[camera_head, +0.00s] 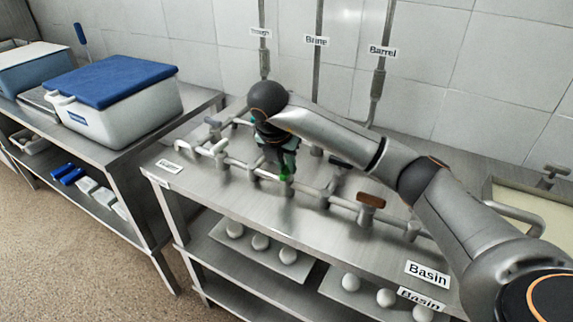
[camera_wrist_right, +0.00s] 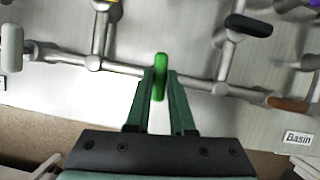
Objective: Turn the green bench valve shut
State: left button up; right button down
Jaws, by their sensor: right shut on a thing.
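The green bench valve handle (camera_wrist_right: 160,77) stands on the metal pipe run along the bench. In the right wrist view it sits between the two fingers of my right gripper (camera_wrist_right: 161,82), which is shut on it. The handle points nearly straight up and down in that view, across the pipe. In the head view my right gripper (camera_head: 284,172) reaches down over the pipes, and only a small green part of the handle (camera_head: 285,178) shows under the fingers. My left gripper is not in view.
A brown handle (camera_head: 370,200) and a black handle (camera_head: 340,162) stand right of the green one. A grey handle (camera_wrist_right: 12,48) is at the left. The steel bench (camera_head: 255,212) carries a "Basin" label (camera_head: 428,274). A blue-lidded box (camera_head: 120,110) stands on the left table.

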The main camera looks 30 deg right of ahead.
jog(key=shift+w+m, duration=0.1)
jog(key=shift+m, duration=0.5)
jog(key=c, duration=0.8)
grip_release()
jog(key=shift+r, duration=0.15)
jog(key=p+v, duration=0.1)
jog(key=v, duration=0.5)
jog(key=p+v, duration=0.2)
jog(key=v, duration=0.4)
jog(key=shift+w+a+r, duration=0.15)
jog(key=shift+w+a, duration=0.05)
jog(key=shift+a, duration=0.05)
